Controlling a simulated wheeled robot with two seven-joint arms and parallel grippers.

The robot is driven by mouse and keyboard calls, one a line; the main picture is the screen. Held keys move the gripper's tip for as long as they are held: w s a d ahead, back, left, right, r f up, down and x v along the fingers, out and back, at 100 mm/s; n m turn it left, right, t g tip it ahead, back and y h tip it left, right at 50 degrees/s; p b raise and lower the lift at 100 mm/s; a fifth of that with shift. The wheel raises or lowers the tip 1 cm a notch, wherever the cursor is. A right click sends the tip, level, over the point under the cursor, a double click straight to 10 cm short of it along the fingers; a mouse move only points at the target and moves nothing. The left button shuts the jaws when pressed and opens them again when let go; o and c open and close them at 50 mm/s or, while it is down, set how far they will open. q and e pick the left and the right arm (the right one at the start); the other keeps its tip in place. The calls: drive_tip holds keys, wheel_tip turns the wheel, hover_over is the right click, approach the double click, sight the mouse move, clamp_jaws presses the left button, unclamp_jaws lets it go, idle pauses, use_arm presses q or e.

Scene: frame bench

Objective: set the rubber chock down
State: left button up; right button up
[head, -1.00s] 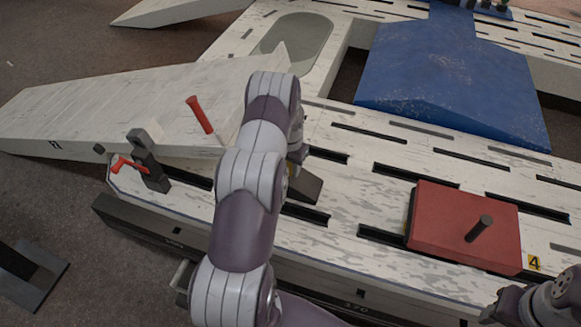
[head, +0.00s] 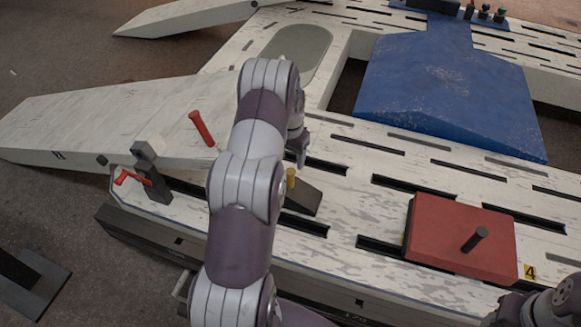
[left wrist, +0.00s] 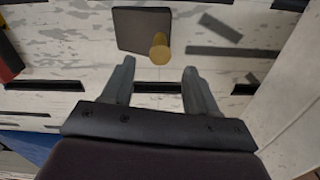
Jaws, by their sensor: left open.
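The rubber chock (head: 304,199) is a dark wedge with a yellow peg on top. It rests on the white slotted bench deck, just right of my left arm in the head view. In the left wrist view the chock (left wrist: 140,29) lies beyond my fingertips, with its yellow peg pointing toward the camera. My left gripper (left wrist: 159,64) is open and empty, its two fingers apart from the chock. In the head view the left gripper (head: 299,150) is above and behind the chock, partly hidden by my arm. My right arm shows at the lower right corner; its fingers are not visible.
A red block (head: 462,237) with a dark peg sits to the right on the deck (head: 340,240). A red-handled clamp (head: 146,172) and a red peg (head: 201,128) stand at left by a pale ramp (head: 90,118). A blue panel (head: 450,90) lies behind.

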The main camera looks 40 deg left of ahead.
use_arm(q)
drive_tip(key=s+d+r+m+t, duration=0.1)
drive_tip(key=s+d+r, duration=0.4)
drive_tip(key=d, duration=0.4)
drive_tip(key=s+d+r, duration=0.4)
drive_tip(key=d+r, duration=0.4)
drive_tip(key=s+d+r+m, duration=0.1)
drive_tip(key=s+d, duration=0.5)
drive_tip(key=s, duration=0.4)
drive_tip(key=shift+s+r, duration=0.15)
drive_tip(key=shift+r, duration=0.05)
